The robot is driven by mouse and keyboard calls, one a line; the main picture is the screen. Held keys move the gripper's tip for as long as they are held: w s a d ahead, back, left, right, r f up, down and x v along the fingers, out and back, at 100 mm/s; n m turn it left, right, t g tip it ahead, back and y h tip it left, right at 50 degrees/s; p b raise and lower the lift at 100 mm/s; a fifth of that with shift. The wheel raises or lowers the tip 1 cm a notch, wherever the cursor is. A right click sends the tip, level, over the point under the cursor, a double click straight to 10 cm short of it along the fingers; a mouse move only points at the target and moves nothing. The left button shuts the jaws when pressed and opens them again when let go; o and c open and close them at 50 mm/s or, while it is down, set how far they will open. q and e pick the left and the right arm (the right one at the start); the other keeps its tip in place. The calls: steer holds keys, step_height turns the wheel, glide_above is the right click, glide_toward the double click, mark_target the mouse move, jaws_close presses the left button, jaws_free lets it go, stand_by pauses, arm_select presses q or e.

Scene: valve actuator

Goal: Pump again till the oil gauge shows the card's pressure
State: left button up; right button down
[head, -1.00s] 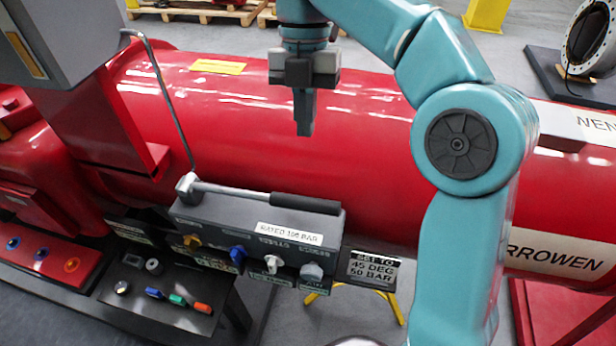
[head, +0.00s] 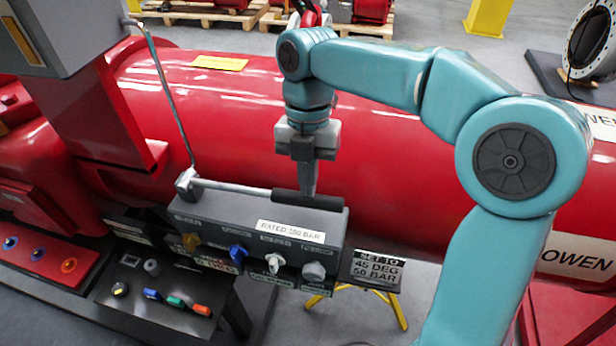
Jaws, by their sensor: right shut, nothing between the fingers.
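The hand pump (head: 262,222) is a grey box with a label reading "RATED" and a BAR figure. Its lever (head: 235,187) lies nearly level along the top and ends in a black grip (head: 318,201). My right gripper (head: 307,191) is shut and empty, pointing down, with its fingertips at the black grip. I cannot tell whether they touch it or are just behind it. The card (head: 376,268) reads "SET TO 45 DEG 50 BAR", right of the pump. No readable oil gauge dial shows. My left gripper is out of view.
Brown, blue, white and grey knobs (head: 238,252) line the pump's front. A large red cylinder (head: 230,110) fills the space behind. A thin metal pipe (head: 168,95) rises from the pump's left end.

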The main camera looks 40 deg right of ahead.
steer(key=f+b, duration=0.2)
steer(key=b, duration=0.1)
steer(key=shift+s+d+f+t+y, duration=0.2)
steer(key=shift+f+t+y, duration=0.1)
steer(key=shift+f, duration=0.1)
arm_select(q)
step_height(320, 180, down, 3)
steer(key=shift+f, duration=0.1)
arm_select(e)
steer(key=shift+r, duration=0.35)
